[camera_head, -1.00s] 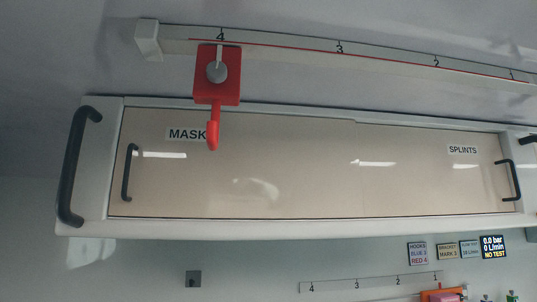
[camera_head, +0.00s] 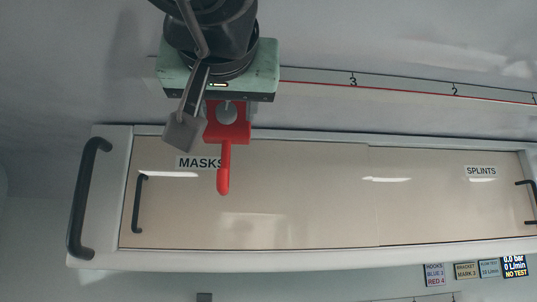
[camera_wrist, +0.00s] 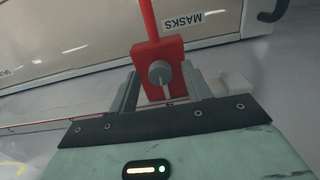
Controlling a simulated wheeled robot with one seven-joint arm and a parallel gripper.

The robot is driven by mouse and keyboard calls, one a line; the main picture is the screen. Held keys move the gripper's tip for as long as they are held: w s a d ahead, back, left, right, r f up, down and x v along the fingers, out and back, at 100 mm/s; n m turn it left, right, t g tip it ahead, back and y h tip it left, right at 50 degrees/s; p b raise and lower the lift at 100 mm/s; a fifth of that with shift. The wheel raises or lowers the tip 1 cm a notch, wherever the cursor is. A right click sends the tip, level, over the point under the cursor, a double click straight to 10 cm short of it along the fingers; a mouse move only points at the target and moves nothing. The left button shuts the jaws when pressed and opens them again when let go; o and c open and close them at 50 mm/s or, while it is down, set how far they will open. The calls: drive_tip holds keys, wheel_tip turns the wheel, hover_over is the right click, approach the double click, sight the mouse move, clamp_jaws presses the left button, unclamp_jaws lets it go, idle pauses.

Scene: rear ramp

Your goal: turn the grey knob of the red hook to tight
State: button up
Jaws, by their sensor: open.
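The red hook (camera_head: 223,180) hangs from the rail above the cabinet, with its arm pointing down. It also shows in the wrist view (camera_wrist: 172,52). Its round grey knob (camera_wrist: 160,73) sits on the red block, with a pale pointer toward my gripper's body. In the head view the knob (camera_head: 227,112) is partly covered. My gripper (camera_wrist: 158,86) is open, with one finger on each side of the block and knob. I cannot tell whether the fingers touch the block. In the head view my gripper (camera_head: 205,122) covers the rail's mark 4.
The numbered rail (camera_head: 400,84) runs right above the cabinet. The cabinet (camera_head: 290,205) has sliding doors labelled MASKS and SPLINTS. A dark handle (camera_head: 88,198) juts out at its left end. Small signs (camera_head: 434,275) sit at lower right, one reading RED 4.

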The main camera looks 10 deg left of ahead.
drive_tip(key=c, duration=1)
